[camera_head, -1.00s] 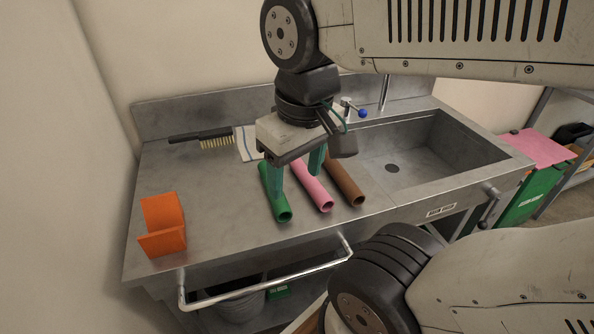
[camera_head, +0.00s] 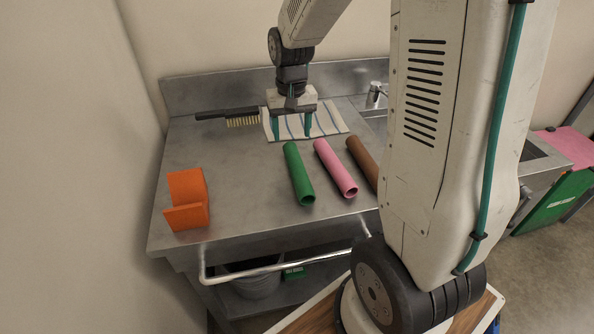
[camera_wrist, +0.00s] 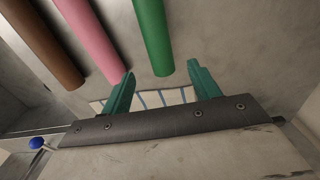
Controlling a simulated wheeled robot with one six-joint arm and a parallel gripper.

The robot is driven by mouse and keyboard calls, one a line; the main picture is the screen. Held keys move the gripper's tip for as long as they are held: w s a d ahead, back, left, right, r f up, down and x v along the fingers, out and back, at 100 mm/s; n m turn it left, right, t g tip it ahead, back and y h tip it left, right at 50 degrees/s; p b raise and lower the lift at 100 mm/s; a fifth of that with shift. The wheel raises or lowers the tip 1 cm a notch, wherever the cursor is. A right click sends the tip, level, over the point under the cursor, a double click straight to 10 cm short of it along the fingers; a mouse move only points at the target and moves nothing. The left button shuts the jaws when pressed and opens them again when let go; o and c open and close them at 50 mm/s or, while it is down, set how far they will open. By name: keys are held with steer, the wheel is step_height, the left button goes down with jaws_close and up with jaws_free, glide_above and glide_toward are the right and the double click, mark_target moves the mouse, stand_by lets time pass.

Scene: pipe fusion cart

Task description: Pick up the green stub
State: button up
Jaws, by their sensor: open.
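The green stub (camera_head: 299,173) is a short hollow tube lying on the steel counter, left of a pink tube. In the wrist view the green stub (camera_wrist: 153,38) has its near end between and just beyond the two teal fingertips. My gripper (camera_head: 291,134) is open and empty, above the striped cloth at the far end of the tubes. In the wrist view my gripper (camera_wrist: 160,73) points its spread fingers toward the stub, and nothing is between the pads.
A pink tube (camera_head: 335,167) and a brown tube (camera_head: 362,161) lie right of the stub. A striped cloth (camera_head: 335,119) and a brush (camera_head: 240,118) lie behind. An orange bracket (camera_head: 187,216) stands at left. The counter between bracket and stub is clear.

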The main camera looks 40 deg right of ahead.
mark_target(292, 150)
step_height(292, 150, down, 7)
steer(key=shift+s+a+f, duration=0.1)
steer(key=shift+s+a, duration=0.05)
steer(key=c, duration=1.2)
steer(key=shift+o, duration=0.2)
